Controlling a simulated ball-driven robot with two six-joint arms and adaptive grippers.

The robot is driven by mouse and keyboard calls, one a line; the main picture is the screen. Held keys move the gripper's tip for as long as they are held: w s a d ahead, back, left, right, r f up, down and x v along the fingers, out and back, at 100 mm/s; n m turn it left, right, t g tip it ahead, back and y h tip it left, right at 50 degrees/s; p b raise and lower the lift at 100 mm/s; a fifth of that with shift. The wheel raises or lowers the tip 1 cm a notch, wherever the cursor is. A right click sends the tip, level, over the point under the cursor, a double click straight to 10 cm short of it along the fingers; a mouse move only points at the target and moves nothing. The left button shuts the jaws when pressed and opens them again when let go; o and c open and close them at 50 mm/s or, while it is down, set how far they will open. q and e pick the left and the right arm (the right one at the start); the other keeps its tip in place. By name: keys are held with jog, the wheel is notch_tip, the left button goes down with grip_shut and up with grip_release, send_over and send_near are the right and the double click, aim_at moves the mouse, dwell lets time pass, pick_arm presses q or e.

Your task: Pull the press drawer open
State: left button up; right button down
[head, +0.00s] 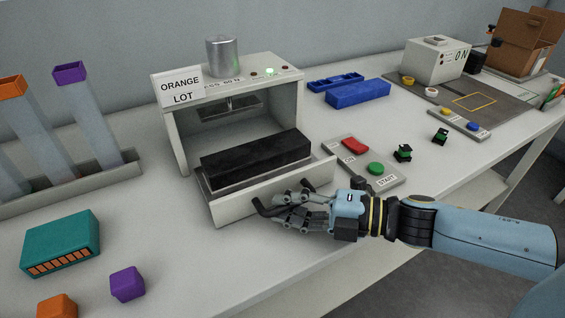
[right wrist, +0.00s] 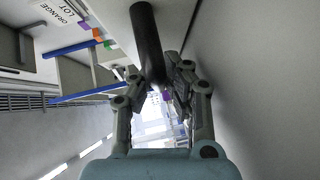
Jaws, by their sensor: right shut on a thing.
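The press (head: 178,133) is a pale box with an "ORANGE LOT" sign and a metal cylinder on top. Its drawer (head: 228,209) sticks out of the front, with a long black block (head: 257,160) in it. My right gripper (head: 270,212) is at the drawer's front face, shut on the dark handle (head: 259,207). The fingers hide part of the handle in the head view. In the right wrist view the dark handle bar (right wrist: 148,42) runs between the fingertips (right wrist: 160,80). My left gripper is not in view.
A control panel with a red switch and green START button (head: 375,168) lies right of the drawer. A teal box (head: 60,240), a purple cube (head: 127,283) and an orange cube (head: 57,306) lie at front left. Blue trays (head: 357,94) stand behind. Bare table lies before the drawer.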

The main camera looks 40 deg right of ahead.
jog(key=shift+w+r, duration=0.1)
jog(key=shift+r, duration=0.15)
jog(key=c, duration=1.6)
grip_release()
jog(key=shift+c, duration=0.2)
jog(key=shift+o, duration=0.2)
jog(key=shift+f, duration=0.1)
jog(key=shift+s+d, duration=0.1)
jog(key=shift+s, duration=0.15)
jog(key=v, duration=1.1)
jog(key=shift+s+d, duration=0.25)
